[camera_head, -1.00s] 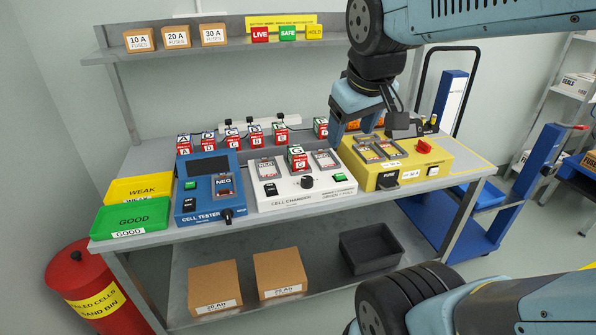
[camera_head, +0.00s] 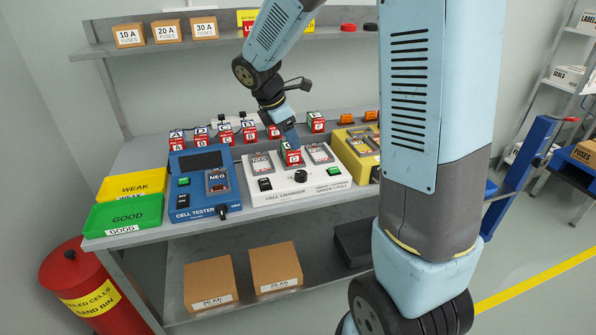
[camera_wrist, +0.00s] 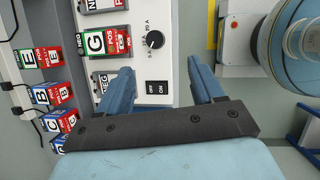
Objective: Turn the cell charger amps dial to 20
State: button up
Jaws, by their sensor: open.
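The white cell charger (camera_head: 262,197) stands on the bench between the cell tester and the yellow unit. Its black amps dial (camera_head: 300,176) is on the front part of its top; the wrist view also shows the dial (camera_wrist: 155,40) with a pale pointer mark and a small printed scale. I cannot read which value the pointer marks. My gripper (camera_head: 291,140) is over the back of the charger, near the cell marked G (camera_head: 292,157). In the wrist view my gripper (camera_wrist: 160,72) has its fingers apart and empty, with the dial beyond the fingertips, between their lines.
An OFF/ON switch (camera_wrist: 156,87) lies near the dial, and cell G (camera_wrist: 102,43) stands to the dial's left. The blue cell tester (camera_head: 205,190) is left of the charger. The yellow unit (camera_head: 357,152) is on the right, partly behind my arm. Several cells line the bench back.

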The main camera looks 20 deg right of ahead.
aim_at(300, 173)
jog(key=shift+n, duration=0.9)
jog(key=x, duration=0.5)
jog(key=w+a+x, duration=0.1)
jog(key=x, duration=1)
jog(key=shift+w+a+f, duration=0.15)
jog(key=shift+a, duration=0.1)
jog(key=shift+c, duration=0.5)
jog(key=c, duration=0.9)
